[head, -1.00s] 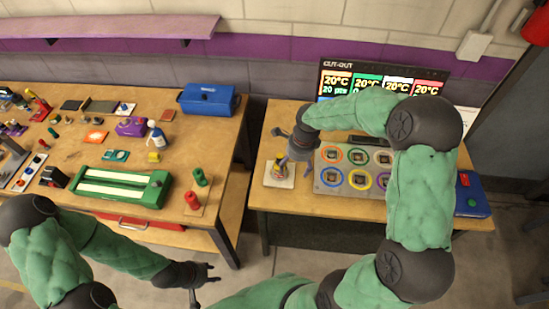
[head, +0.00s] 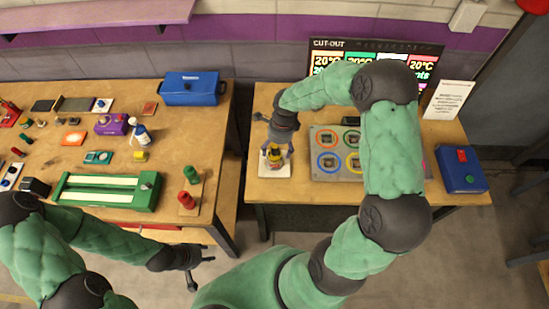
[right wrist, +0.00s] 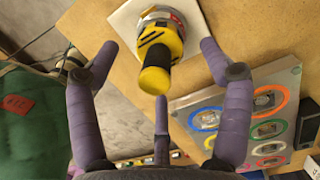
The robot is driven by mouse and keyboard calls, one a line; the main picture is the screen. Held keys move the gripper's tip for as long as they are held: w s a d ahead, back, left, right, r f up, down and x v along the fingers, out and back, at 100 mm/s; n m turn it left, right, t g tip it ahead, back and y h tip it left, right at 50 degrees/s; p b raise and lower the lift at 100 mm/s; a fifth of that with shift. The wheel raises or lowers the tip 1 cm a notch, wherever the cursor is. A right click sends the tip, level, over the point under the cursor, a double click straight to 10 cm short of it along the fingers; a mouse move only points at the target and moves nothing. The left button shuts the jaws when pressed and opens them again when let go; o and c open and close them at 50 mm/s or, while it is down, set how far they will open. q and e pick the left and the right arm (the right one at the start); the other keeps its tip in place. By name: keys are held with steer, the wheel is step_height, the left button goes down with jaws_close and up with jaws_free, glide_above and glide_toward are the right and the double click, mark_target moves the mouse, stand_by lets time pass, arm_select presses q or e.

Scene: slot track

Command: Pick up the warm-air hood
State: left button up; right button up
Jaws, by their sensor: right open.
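The warm-air hood, a yellow and black body on a silvery base, stands on a white square plate at the left of the right-hand table, in the head view (head: 275,156) and in the right wrist view (right wrist: 159,55). My right gripper (head: 277,150) is above it, pointing down, and hides part of it. In the right wrist view my right gripper (right wrist: 160,62) is open, its fingers spread to both sides of the hood, with no clear contact. My left gripper (head: 204,268) is low in front of the left table, empty, its fingers apart.
A grey panel with coloured rings (head: 320,172) lies right of the hood, partly behind my right arm. A blue box with a red switch (head: 461,170) stands further right. The left table holds a green device (head: 105,190), a blue toolbox (head: 190,88) and small items.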

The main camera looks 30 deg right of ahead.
mark_target(274, 153)
steer(key=f, duration=0.4)
steer(key=shift+w+a+f+b, duration=0.25)
steer(key=shift+w+a+b, duration=0.1)
steer(key=shift+a, duration=0.05)
arm_select(q)
steer(key=shift+f, duration=0.35)
arm_select(e)
jaws_close()
steer(key=shift+r, duration=0.15)
